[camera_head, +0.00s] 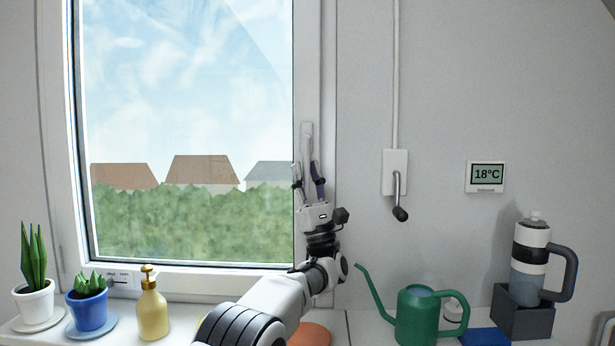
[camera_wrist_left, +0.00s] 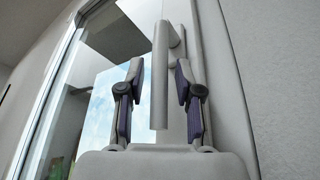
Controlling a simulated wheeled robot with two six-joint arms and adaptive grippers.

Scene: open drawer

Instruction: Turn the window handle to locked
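The window handle (camera_head: 307,142) is a light grey lever on the right side of the window frame. It points straight up and down, and in the left wrist view its long grip (camera_wrist_left: 160,80) runs between the two fingers. My left gripper (camera_head: 306,168) is open, its fingers pointing up, just at the handle's lower part. In the wrist view the fingers (camera_wrist_left: 160,66) stand apart on both sides of the grip, with a visible gap on each side. Where the handle's lower end lies in the head view is hard to tell behind the fingers. My right gripper is not in view.
A crank (camera_head: 399,190) on a wall plate and a thermostat (camera_head: 485,177) are on the right wall.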

